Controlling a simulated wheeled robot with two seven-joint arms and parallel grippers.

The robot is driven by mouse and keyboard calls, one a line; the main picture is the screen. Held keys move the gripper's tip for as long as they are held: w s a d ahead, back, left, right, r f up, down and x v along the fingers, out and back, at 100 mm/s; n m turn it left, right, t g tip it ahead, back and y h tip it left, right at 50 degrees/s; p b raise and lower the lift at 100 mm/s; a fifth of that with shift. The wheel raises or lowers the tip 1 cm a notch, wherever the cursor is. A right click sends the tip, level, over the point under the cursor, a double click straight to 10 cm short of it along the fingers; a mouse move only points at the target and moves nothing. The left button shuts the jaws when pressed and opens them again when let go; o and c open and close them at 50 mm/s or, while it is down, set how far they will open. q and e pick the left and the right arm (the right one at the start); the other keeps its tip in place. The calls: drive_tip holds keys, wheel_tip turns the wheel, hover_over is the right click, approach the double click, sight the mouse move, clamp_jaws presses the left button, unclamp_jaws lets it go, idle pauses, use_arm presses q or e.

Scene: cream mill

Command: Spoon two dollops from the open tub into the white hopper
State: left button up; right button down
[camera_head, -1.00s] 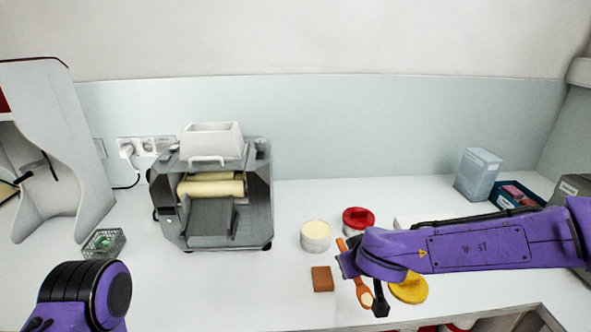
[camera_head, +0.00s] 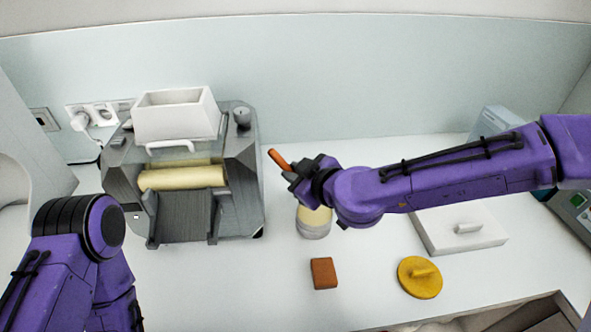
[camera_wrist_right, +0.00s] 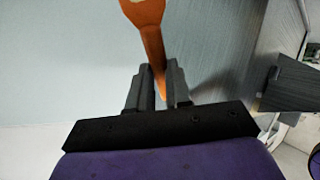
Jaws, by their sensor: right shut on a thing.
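My right gripper (camera_head: 301,174) is shut on an orange spoon (camera_head: 279,160), raised above the counter between the mill and the open tub. In the right wrist view the spoon (camera_wrist_right: 152,40) stands up between the fingers (camera_wrist_right: 158,88), its wide end cut off by the top edge. I cannot tell whether the spoon carries cream. The open tub (camera_head: 313,231) stands below my right wrist, its top partly hidden. The white hopper (camera_head: 176,121) sits on top of the grey mill, left of the spoon. My left arm shows at the lower left; its gripper is out of view.
The grey mill (camera_head: 239,178) has cream rollers (camera_head: 183,177). A brown block (camera_head: 324,273), a yellow lid (camera_head: 419,277) and a white box-like lid (camera_head: 466,232) lie on the counter. My right arm crosses the right side.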

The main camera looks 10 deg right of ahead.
drive_tip(key=f, duration=0.1)
drive_tip(key=f+b, duration=0.2)
drive_tip(key=shift+w, duration=0.25)
wheel_tip(320, 180, down, 3)
drive_tip(key=shift+b, duration=1.15)
drive_tip(key=shift+s, duration=0.1)
wheel_tip(320, 180, up, 6)
drive_tip(key=p, duration=0.6)
drive_tip(key=shift+f, duration=0.1)
